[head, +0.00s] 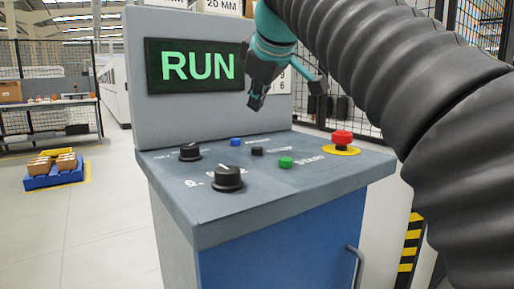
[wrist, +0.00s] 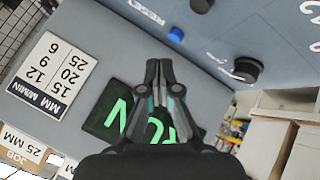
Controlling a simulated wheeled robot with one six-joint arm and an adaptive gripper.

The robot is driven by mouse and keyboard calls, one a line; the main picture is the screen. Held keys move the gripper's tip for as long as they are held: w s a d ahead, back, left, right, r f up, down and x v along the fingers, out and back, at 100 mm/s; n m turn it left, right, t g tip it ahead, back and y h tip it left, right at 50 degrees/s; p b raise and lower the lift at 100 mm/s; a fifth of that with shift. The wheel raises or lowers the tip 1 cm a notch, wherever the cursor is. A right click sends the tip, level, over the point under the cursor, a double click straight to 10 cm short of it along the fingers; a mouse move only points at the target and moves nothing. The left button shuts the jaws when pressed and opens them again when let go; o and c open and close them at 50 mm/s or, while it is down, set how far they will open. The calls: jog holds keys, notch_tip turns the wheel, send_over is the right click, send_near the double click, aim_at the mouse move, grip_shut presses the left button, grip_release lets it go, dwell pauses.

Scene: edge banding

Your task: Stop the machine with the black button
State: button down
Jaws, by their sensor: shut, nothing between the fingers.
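The black button (head: 257,151) sits on the sloping grey control panel (head: 230,212), between the blue button and the green button. My gripper (head: 257,99) is shut and empty, pointing down in front of the upright back plate. It is above the black button and apart from it. In the wrist view my gripper (wrist: 158,66) appears over the display. A dark round button (wrist: 202,5), seemingly the black one, is cut by the top edge there. The display (head: 194,66) reads RUN in green.
Close by on the panel are a blue button (head: 235,142), a green button (head: 286,162), a red mushroom button (head: 342,138) on a yellow base, and two black knobs, one at the front (head: 228,178) and one behind (head: 190,151). The back plate (head: 137,105) rises behind.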

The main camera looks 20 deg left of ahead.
aim_at(257, 148)
jog(key=shift+f+b, duration=2.15)
jog(key=shift+f, duration=1.3)
jog(key=shift+f+b, duration=0.45)
jog(key=shift+b, duration=0.05)
jog(key=shift+r, duration=0.15)
jog(key=shift+r+p, duration=0.75)
jog(key=shift+p, duration=0.3)
